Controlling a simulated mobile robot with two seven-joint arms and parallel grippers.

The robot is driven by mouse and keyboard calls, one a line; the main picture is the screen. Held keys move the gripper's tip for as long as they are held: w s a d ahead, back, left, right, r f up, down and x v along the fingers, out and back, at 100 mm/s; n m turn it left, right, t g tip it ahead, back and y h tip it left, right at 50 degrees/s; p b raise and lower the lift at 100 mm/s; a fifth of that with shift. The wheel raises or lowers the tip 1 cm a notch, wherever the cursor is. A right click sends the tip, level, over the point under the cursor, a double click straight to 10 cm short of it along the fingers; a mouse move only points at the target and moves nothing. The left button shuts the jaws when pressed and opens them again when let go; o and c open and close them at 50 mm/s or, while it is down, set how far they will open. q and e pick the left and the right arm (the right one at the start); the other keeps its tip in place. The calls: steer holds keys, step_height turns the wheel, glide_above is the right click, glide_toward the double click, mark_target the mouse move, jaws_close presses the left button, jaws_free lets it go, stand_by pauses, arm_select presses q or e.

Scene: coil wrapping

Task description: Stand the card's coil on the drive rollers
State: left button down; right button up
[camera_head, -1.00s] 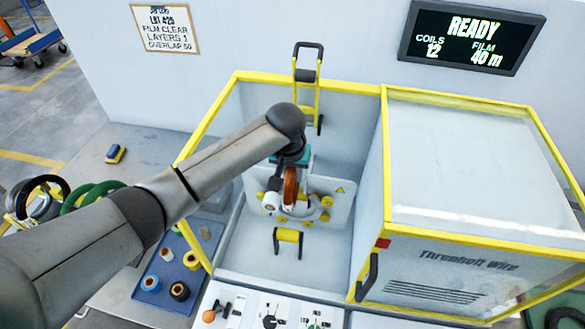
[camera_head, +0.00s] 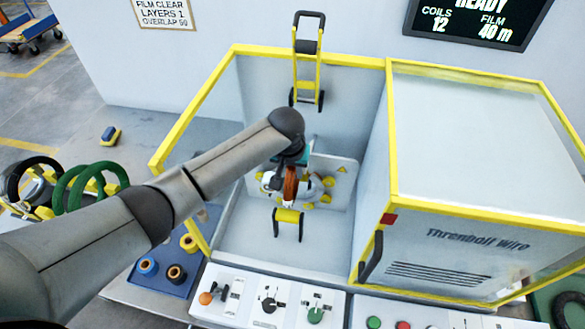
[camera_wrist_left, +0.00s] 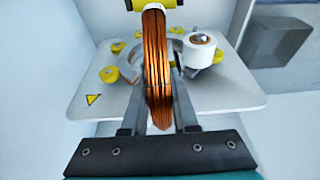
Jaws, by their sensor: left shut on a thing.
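A copper-coloured coil (camera_head: 290,186) is upright, seen nearly edge-on, inside the open yellow-framed bay. It also shows in the left wrist view (camera_wrist_left: 157,62). My left gripper (camera_wrist_left: 160,105) is shut on its near side, with one finger on each face. In the head view my gripper (camera_head: 293,171) is partly hidden by its own arm. Yellow rollers (camera_head: 327,182) sit on a pale plate (camera_head: 346,172) behind the coil. I cannot tell whether the coil touches any roller. The wall card (camera_head: 163,12) reads film clear, layers 1, overlap 50; its top is cut off. My right gripper is not in view.
A white spool (camera_wrist_left: 200,48) is close to the coil's right. Green coils (camera_head: 72,187) hang at left. Control panels (camera_head: 268,295) line the front.

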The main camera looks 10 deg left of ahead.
arm_select(q)
steer(key=shift+f+b, duration=0.3)
steer(key=shift+f, duration=0.2)
stand_by(0.8)
steer(key=c, duration=0.6)
jaws_free()
steer(key=shift+s+f, duration=0.1)
steer(key=shift+f, duration=0.05)
steer(key=p+v, duration=0.1)
steer(key=v, duration=1.4)
steer(key=shift+r, duration=0.25)
